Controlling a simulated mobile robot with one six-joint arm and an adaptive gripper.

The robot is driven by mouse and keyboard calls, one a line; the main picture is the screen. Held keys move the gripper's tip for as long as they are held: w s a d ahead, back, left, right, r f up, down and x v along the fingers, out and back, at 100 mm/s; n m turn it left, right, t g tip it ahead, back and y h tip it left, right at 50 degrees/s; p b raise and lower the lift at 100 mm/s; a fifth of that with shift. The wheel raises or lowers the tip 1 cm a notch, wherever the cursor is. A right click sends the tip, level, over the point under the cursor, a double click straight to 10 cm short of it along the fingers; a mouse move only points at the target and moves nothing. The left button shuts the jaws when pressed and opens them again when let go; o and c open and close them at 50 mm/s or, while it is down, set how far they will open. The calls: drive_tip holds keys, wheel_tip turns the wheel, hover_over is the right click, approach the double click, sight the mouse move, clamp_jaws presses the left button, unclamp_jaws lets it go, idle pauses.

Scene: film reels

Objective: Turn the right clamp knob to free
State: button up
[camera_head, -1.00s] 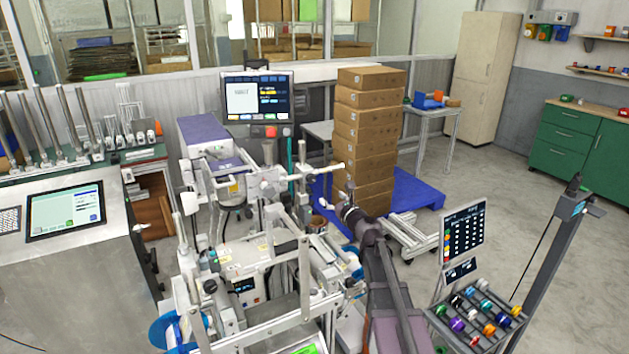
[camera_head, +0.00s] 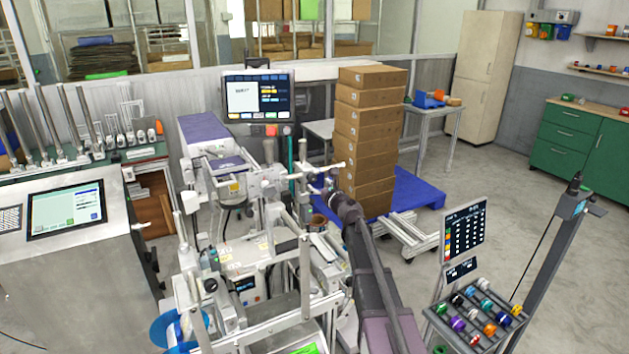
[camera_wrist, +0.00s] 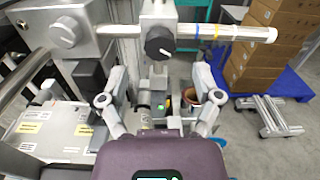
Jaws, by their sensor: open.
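A black round knob (camera_wrist: 160,43) with a pale mark sits on the front of a grey clamp block on the right in the wrist view. A white rod (camera_wrist: 230,32) with blue and yellow bands runs right from this block. A paler knob (camera_wrist: 66,31) sits on another grey block to the left. I cannot tell how far either knob is turned. My gripper (camera_wrist: 159,77) is open and empty, with its fingers spread low in the wrist view, below and apart from the black knob. In the head view, my gripper (camera_head: 322,188) is small beside the machine's right side.
A stack of cardboard boxes (camera_head: 365,140) stands on a blue pallet (camera_head: 418,191) behind the machine. A rack of coloured spools (camera_head: 480,318) stands at the right. A brown round pot (camera_wrist: 217,96) lies beyond my right finger.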

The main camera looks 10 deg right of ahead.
sight(313, 179)
drive_tip(key=shift+x, duration=2.3)
drive_tip(key=shift+s, duration=0.1)
clamp_jaws()
